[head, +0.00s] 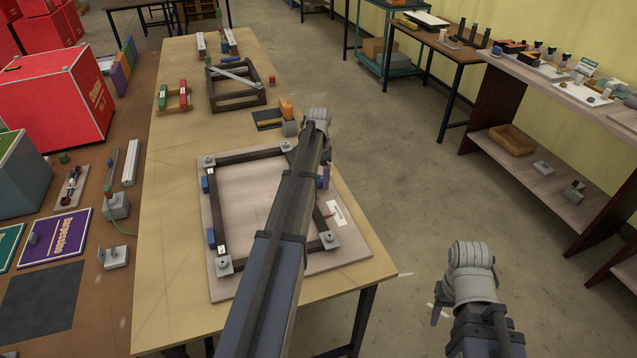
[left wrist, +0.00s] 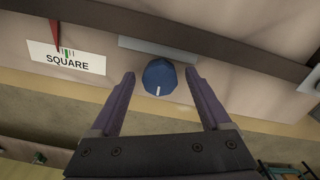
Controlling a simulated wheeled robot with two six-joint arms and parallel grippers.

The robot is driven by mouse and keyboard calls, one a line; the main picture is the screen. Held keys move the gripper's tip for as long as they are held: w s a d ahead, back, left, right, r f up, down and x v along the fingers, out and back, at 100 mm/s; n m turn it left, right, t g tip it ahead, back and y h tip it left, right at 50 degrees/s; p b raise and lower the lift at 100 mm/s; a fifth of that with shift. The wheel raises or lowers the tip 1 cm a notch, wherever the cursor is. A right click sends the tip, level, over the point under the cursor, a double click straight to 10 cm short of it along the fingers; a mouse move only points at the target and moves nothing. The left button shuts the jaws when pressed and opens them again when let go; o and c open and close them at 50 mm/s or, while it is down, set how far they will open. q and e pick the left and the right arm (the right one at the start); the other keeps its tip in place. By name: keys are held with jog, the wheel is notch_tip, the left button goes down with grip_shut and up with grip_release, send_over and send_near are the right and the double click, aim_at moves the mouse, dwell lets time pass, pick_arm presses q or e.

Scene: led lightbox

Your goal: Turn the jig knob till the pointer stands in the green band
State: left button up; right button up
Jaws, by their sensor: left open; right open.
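The blue jig knob (left wrist: 160,77) with a white mark shows in the left wrist view, between the open purple fingers of my left gripper (left wrist: 159,85). I see gaps on both sides of it. The red pointer (left wrist: 55,33) ends at the white SQUARE card (left wrist: 67,61), just left of the small green marks (left wrist: 67,52). In the head view the card (head: 337,213) lies on the right of the jig board (head: 350,255); my left arm covers part of the frame there. My right gripper (head: 438,312) is off the table at the lower right, mostly hidden by its wrist.
The dark jig frame (head: 217,235) has grey corner clamps and blue blocks. A dark wooden frame (head: 235,90) and small coloured parts stand farther back on the table. Red boxes (head: 60,90) are at the left. The floor right of the table is clear up to the shelf (head: 530,160).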

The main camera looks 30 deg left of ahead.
pick_arm(q)
grip_shut()
dwell(0.7)
